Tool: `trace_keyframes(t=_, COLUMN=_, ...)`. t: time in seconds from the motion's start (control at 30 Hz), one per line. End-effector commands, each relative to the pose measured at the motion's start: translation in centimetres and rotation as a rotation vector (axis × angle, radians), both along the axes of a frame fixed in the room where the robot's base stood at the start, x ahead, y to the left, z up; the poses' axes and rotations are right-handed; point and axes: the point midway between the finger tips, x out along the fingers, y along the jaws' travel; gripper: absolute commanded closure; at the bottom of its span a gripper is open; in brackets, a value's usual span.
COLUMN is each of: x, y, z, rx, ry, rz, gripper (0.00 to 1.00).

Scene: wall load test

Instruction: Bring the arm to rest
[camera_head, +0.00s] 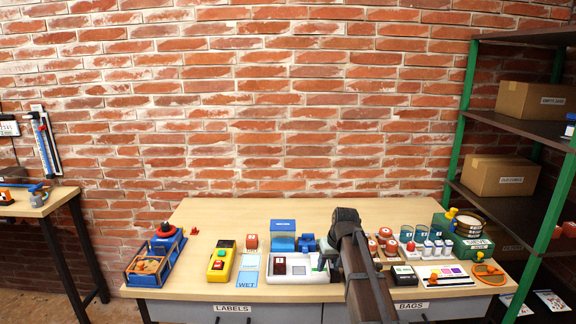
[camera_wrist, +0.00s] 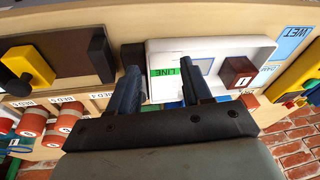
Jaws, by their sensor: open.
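My gripper (camera_wrist: 163,90) shows in the wrist view with its two dark fingers apart and nothing between them that it grips. Beyond the fingers lies a white tray (camera_wrist: 225,47) with a green strip marked LINE and a dark red block (camera_wrist: 237,72). In the head view my dark arm reaches over the front of the wooden table (camera_head: 240,212), its end close to the right side of the white tray (camera_head: 290,279).
Left of the tray stand a yellow control box (camera_head: 221,261) and a blue-framed bin (camera_head: 150,265). Right of my arm are several labelled jars, a small scale (camera_head: 404,275) and a green box (camera_head: 472,243). A shelf (camera_head: 520,125) stands at the right. The table's back is clear.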

Motion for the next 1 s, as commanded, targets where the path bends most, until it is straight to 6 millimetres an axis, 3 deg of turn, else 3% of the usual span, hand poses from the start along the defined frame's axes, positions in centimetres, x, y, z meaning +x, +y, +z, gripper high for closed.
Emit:
trace_keyframes(t=0.03, x=-3.8, y=0.9, z=-1.5, rx=-0.024, ry=0.039, rz=0.066, gripper=0.51)
trace_keyframes(t=0.13, x=-7.7, y=1.6, z=-4.9, rx=-0.058, ry=0.111, rz=0.152, gripper=0.51)
trace_keyframes(t=0.47, x=-11.7, y=0.5, z=-15.0, rx=-0.068, ry=0.226, rz=0.097, gripper=0.51)
trace_keyframes(t=0.7, x=-16.2, y=-0.3, z=-22.2, rx=-0.076, ry=0.315, rz=0.055, gripper=0.51)
trace_keyframes(t=1.0, x=-23.1, y=-1.2, z=-30.2, rx=-0.093, ry=0.427, rz=0.006, gripper=0.51)
